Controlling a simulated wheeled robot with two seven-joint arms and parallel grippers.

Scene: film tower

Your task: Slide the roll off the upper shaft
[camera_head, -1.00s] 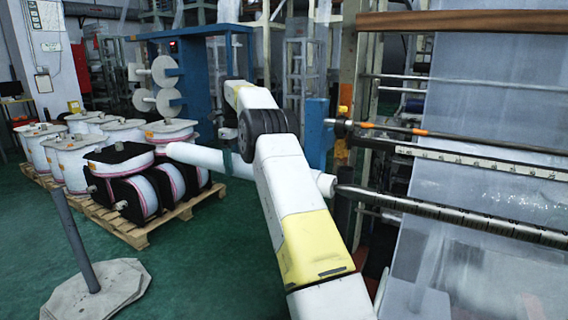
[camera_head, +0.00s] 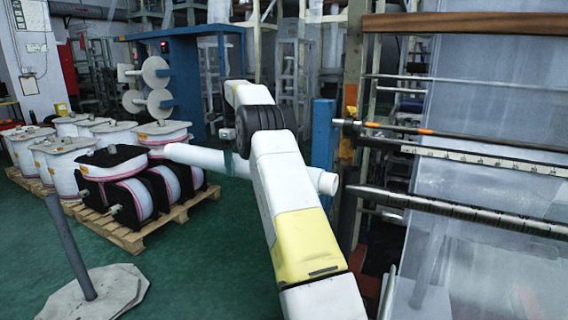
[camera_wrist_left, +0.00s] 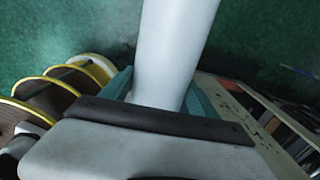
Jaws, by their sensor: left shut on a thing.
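The roll is a long white tube (camera_head: 205,159) lying roughly level across the head view. My left gripper (camera_head: 232,163) is shut around its middle, mostly hidden behind my own forearm. In the left wrist view the roll (camera_wrist_left: 175,45) runs up between the teal fingers of the gripper (camera_wrist_left: 160,98). The roll's right end is open and faces the grey metal shaft (camera_head: 450,212) on the machine. A small gap shows between that end and the shaft's tip, so the roll looks clear of it. My right gripper is out of view.
A pallet (camera_head: 140,236) with several white spools stands at left. A grey post on a pale base (camera_head: 100,296) stands at front left. A blue post (camera_head: 323,145) stands behind the roll's right end. Green floor (camera_head: 215,260) is open between pallet and machine.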

